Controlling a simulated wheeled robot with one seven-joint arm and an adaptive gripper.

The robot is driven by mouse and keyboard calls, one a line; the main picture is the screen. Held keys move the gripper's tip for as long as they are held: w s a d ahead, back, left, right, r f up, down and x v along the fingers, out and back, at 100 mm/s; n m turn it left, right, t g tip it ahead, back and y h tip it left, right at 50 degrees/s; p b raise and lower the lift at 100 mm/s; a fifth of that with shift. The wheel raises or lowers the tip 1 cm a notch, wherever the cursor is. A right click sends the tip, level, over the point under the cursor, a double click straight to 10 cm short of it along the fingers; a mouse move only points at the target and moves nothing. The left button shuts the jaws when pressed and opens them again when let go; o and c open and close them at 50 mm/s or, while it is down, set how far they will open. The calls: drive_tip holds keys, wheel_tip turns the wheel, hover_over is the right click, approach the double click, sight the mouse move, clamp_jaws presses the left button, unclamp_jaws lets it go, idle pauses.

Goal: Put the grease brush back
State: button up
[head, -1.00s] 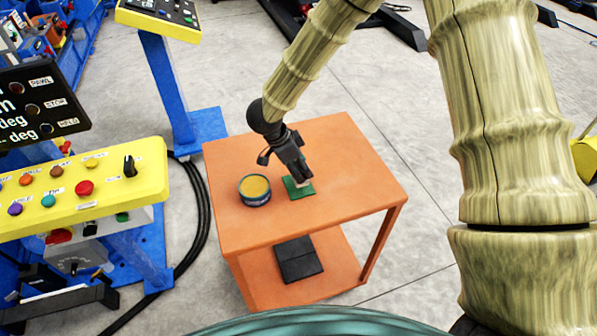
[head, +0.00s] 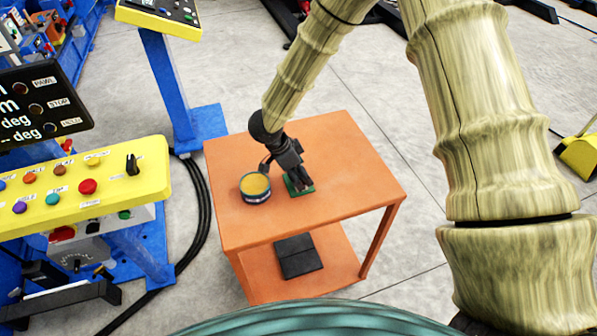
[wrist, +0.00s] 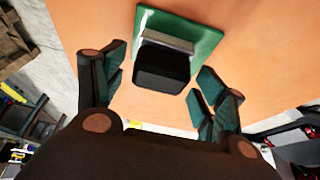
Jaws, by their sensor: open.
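A small green plate (head: 307,190) lies on the orange table; it also shows in the wrist view (wrist: 208,45). On it is a black block-like piece (wrist: 162,70) with a pale grey strip (wrist: 168,38) along its far side. This looks like the grease brush seen end-on, but I cannot be sure. My gripper (head: 298,184) points down at the plate, and its open fingers (wrist: 160,80) stand on either side of the black piece, apparently without closing on it. In the head view my gripper mostly hides the piece.
A round tin with yellow contents (head: 255,187) stands on the orange table (head: 345,160), close left of my gripper. A black flat item (head: 298,257) lies on the lower shelf. A yellow control panel (head: 85,185) stands at left. The table's right side is clear.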

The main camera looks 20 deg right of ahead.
drive_tip(key=shift+r, duration=0.1)
drive_tip(key=b+v, duration=0.2)
drive_tip(key=v, duration=1)
drive_tip(key=shift+b, duration=0.35)
idle(0.9)
